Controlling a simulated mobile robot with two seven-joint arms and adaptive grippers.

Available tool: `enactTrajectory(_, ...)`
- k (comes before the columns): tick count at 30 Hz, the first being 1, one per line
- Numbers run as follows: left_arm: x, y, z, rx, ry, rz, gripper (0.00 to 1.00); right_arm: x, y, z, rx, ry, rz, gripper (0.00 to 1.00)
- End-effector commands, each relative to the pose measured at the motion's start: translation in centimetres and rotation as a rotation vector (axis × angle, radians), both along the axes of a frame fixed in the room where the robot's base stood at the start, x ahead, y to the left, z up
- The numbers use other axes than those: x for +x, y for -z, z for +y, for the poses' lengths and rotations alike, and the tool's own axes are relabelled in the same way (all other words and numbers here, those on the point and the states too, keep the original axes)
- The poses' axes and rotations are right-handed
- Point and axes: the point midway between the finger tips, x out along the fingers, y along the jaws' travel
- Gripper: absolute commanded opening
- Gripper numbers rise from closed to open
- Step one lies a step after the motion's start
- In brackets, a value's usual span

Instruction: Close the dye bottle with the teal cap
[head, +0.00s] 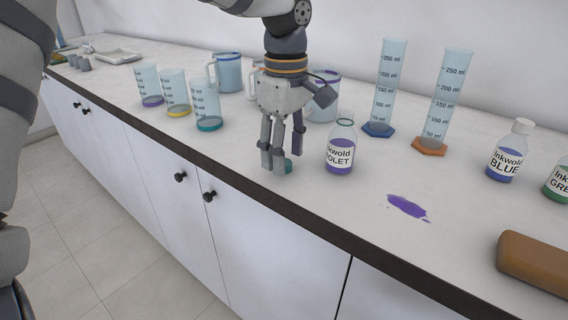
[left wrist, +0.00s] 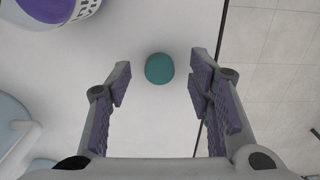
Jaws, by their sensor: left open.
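The teal cap (left wrist: 159,68) lies on the counter, between and just ahead of the open fingers in the left wrist view. In the head view the cap (head: 287,166) is partly hidden behind my left gripper (head: 277,160). The left gripper points down, open and empty, close over the cap. The uncapped violet dye bottle (head: 341,150) stands upright just right of the gripper. It also shows at the top left of the left wrist view (left wrist: 50,12). My right gripper is in neither view.
A violet spill (head: 407,207) lies right of the bottle, with a brown block (head: 533,264) near the front edge. Cylinders with blue (head: 378,130) and orange (head: 429,147) bases stand behind. Capped blue bottle (head: 508,152) is at right; beakers (head: 205,105) stand left.

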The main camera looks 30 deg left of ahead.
Motion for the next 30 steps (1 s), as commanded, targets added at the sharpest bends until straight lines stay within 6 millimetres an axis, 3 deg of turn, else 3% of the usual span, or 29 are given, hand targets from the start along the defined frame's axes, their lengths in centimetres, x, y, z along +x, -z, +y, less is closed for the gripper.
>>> enactTrajectory(3,0.02,1.34,0.0,-0.001,0.0,0.002,0.47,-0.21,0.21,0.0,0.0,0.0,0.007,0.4)
enactTrajectory(14,0.03,1.38,-0.01,0.0,0.0,0.0,0.47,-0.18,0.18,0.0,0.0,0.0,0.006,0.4)
enactTrajectory(15,0.03,1.37,-0.01,0.0,0.0,0.0,0.38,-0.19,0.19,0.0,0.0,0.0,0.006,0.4)
enactTrajectory(20,0.03,1.37,-0.01,0.0,0.0,0.0,0.16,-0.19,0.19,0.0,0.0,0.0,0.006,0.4)
enactTrajectory(30,0.04,1.3,0.0,0.0,0.0,-0.001,0.15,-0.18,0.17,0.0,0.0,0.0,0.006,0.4)
